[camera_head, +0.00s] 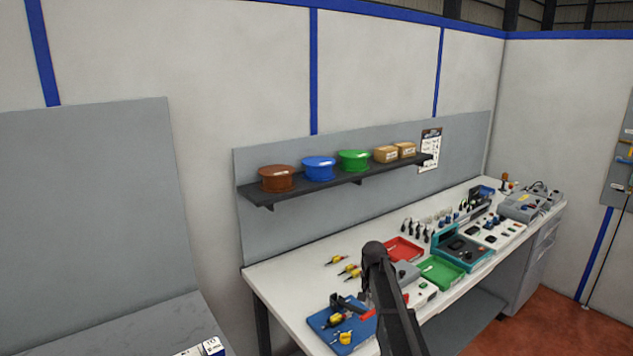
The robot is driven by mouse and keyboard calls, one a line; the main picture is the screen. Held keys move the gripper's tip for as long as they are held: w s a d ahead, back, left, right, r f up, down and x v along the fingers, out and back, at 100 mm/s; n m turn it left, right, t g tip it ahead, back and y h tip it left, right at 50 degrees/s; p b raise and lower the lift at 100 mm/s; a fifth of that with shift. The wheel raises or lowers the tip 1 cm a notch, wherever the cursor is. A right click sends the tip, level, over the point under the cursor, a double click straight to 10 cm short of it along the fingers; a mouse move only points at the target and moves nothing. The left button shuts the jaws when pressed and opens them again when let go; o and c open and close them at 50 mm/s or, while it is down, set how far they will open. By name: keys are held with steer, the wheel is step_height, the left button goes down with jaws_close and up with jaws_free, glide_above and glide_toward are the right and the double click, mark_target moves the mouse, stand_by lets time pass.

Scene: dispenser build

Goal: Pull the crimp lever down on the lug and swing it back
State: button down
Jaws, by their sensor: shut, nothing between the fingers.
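The crimp station is a blue base plate (318,322) at the near end of the white bench. A dark upright part and a reddish bar (353,304), which looks like the crimp lever, stand at its back. Small yellow pieces (345,337) sit on the plate; I cannot tell which is the lug. My gripper (366,298) is at the right of the station, shut and empty, largely hidden by my dark arm. I cannot tell whether it touches the lever.
Yellow-handled tools (349,270) lie behind the station. A red tray (403,249), a green tray (440,272) and a teal-framed unit (462,247) stand to the right. A shelf (345,179) with spools and boxes hangs above. Bare bench (285,280) lies at the left.

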mark_target(368, 313)
steer(key=shift+f+b, duration=3.7)
steer(key=shift+a+r, duration=0.1)
steer(key=shift+r, duration=0.05)
step_height(368, 313, up, 9)
steer(key=p, duration=0.9)
stand_by(0.4)
steer(key=s+f+n+b, duration=0.2)
steer(key=s+f+n, duration=0.1)
steer(key=s, duration=2.6)
steer(key=shift+n+b, duration=0.3)
steer(key=shift+n, duration=0.6)
